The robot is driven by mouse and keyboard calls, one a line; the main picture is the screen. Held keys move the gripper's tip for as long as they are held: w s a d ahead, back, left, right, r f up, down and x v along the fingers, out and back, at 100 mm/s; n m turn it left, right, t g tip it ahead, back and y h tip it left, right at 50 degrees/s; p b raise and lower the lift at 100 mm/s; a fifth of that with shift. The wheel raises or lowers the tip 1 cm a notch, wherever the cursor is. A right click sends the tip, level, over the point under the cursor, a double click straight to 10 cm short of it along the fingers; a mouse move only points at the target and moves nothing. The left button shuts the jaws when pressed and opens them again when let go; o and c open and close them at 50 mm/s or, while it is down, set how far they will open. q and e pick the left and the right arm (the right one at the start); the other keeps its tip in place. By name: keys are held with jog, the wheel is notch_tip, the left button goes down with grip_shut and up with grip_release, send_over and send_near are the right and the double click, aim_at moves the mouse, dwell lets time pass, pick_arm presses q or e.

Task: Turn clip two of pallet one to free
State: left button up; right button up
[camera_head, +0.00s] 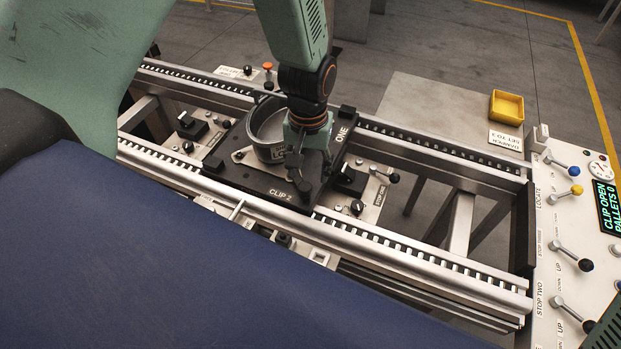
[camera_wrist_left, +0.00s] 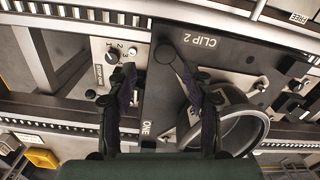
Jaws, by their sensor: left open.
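Pallet one (camera_head: 232,174) is a black plate on the rails, marked ONE and CLIP 2; it also shows in the left wrist view (camera_wrist_left: 160,105). It carries a grey round compressor housing (camera_head: 267,125), seen in the wrist view (camera_wrist_left: 250,130) at right. Clip two (camera_wrist_left: 166,54) shows as a dark round end beside the CLIP 2 label; the rest of it is partly hidden by a finger. My left gripper (camera_head: 308,178) points down over this corner of the pallet. In the wrist view its fingers (camera_wrist_left: 160,72) are apart, with nothing clearly held between them. My right gripper is not in view.
Stop boxes with black knobs (camera_head: 350,181) flank the pallet. Toothed rails (camera_head: 420,254) run along both sides. A control panel (camera_head: 560,215) with levers stands at right, its display (camera_head: 607,205) reading CLIP OPEN, PALLETS 0. A yellow bin (camera_head: 507,106) stands behind.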

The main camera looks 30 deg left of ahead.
aim_at(306, 186)
pick_arm(q)
jog(key=f, duration=0.1)
jog(key=a+f, duration=0.1)
jog(key=s+f, duration=0.1)
jog(key=shift+s+a+f, duration=0.1)
jog(key=shift+a+f, duration=0.05)
jog(key=shift+f, duration=0.5)
jog(key=shift+w+d+f, duration=0.3)
jog(key=shift+w+d, duration=0.15)
jog(key=shift+d, duration=0.15)
jog(key=shift+s+a, duration=0.35)
jog(key=shift+a, duration=0.1)
jog(key=shift+c, duration=1.3)
jog(key=shift+w+d, duration=0.2)
jog(key=shift+d, duration=0.15)
jog(key=c, duration=0.5)
jog(key=shift+c, duration=0.4)
jog(key=shift+a, duration=0.25)
grip_shut()
jog(key=shift+d+r, duration=0.1)
jog(key=shift+d, duration=0.05)
